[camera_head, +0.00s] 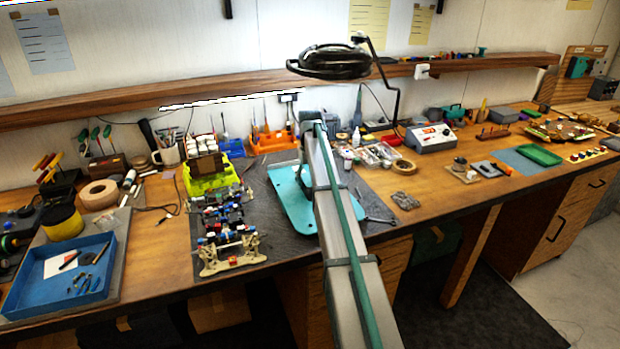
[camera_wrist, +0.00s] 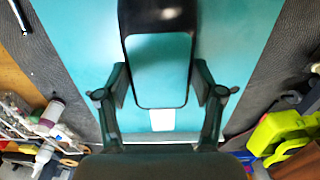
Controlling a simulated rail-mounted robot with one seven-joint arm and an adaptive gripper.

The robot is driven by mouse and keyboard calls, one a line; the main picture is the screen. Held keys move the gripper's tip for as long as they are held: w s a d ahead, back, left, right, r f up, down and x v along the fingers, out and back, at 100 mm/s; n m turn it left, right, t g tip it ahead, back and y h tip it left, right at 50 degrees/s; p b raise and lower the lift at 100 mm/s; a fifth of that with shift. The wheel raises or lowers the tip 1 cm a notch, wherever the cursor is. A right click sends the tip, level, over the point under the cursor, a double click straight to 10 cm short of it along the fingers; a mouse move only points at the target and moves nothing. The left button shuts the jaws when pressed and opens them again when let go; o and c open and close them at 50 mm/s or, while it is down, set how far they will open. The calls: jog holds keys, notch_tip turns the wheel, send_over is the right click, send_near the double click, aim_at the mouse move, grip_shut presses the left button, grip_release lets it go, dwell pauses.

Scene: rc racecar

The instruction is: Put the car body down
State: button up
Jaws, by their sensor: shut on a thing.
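In the wrist view my gripper (camera_wrist: 160,78) has its two dark fingers on either side of the car body's cabin (camera_wrist: 126,24), black with a teal top, and is shut on it. A broad flat teal surface (camera_wrist: 75,40) spreads around and below it. I cannot tell whether this is the rest of the body or a separate tray. In the head view the teal surface (camera_head: 290,203) lies on or just above the grey mat (camera_head: 258,228), and my arm hides part of it and the fingertips.
The open car chassis (camera_head: 222,228) stands left of the teal surface on the mat. A lime-green case (camera_head: 207,181) is behind the chassis. A blue tray (camera_head: 22,287) is at the far left. A magnifier lamp (camera_head: 333,65) overhangs the bench. Tape rolls and small parts lie right of my arm.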

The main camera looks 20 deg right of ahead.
jog(key=shift+f, duration=0.15)
jog(key=o, duration=1.1)
jog(key=shift+o, duration=0.2)
jog(key=shift+r+b, duration=0.95)
jog(key=shift+r, duration=3)
